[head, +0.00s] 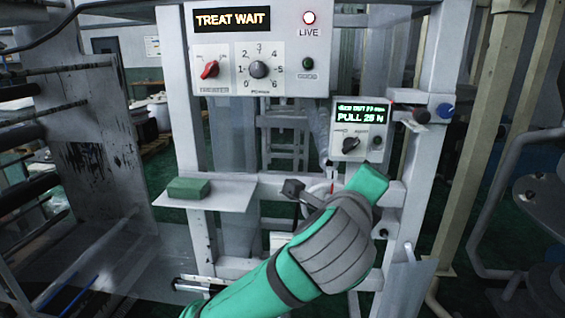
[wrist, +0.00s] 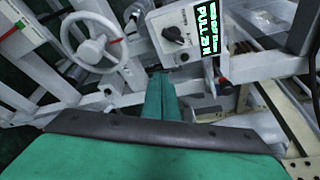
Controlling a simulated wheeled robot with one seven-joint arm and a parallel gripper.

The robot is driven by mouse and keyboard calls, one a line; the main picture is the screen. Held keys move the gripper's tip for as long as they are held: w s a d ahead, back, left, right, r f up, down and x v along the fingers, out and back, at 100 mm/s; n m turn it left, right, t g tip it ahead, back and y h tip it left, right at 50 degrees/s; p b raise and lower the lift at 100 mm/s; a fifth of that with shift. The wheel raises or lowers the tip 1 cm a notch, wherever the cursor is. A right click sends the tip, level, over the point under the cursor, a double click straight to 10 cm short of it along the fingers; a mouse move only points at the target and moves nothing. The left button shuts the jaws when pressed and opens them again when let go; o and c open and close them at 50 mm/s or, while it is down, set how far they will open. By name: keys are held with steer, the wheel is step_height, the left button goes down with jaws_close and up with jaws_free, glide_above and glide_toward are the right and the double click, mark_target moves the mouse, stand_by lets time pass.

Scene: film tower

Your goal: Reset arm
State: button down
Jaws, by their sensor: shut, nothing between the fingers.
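My arm, in green covers with a grey joint, rises from the bottom of the head view. My gripper shows in the wrist view (wrist: 163,88), with its green fingers together and nothing between them. They point toward the frame, below the small control box (wrist: 185,35). The same box stands in the head view (head: 360,128) just above the end of my arm, and its screen reads PULL 25 N. A white handwheel (wrist: 92,40) is left of my fingers in the wrist view. In the head view, my arm hides most of it.
A large panel (head: 257,70) above carries a TREAT WAIT sign, a red knob, a numbered dial and a lit LIVE lamp. A green block (head: 188,188) lies on a shelf (head: 222,198) left of my arm. Rollers stand at far left; frame posts (head: 462,150) rise at right.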

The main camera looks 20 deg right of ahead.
steer(key=shift+w, duration=0.1)
steer(key=w+a+f+n+t+h, duration=0.15)
steer(key=a+f+n, duration=0.25)
steer(key=f+n, duration=0.4)
steer(key=w+a+f+n+t, duration=0.2)
steer(key=a+f+n+t, duration=0.15)
steer(key=f+n, duration=0.4)
steer(key=s+a+f+n+t+y, duration=0.1)
steer(key=s+a+f+n+y, duration=0.15)
steer(key=a+f+n, duration=0.4)
steer(key=s+a+f+n+y, duration=0.2)
steer(key=a+f+n+y, duration=0.15)
steer(key=f, duration=0.65)
steer(key=s+a+f+n+y, duration=0.2)
steer(key=s+a+f, duration=0.2)
steer(key=s+f, duration=0.25)
steer(key=s+a+f+n+y, duration=0.3)
steer(key=s+a+f, duration=0.1)
steer(key=s+f, duration=0.25)
steer(key=s+a+f+g+y, duration=0.1)
steer(key=s+a, duration=0.2)
steer(key=s, duration=0.6)
steer(key=s+a+f+n+g, duration=0.1)
steer(key=s+a, duration=0.3)
steer(key=s, duration=0.5)
steer(key=shift+s+f+y, duration=0.35)
steer(key=shift+s+f, duration=0.05)
steer(key=shift+f, duration=0.4)
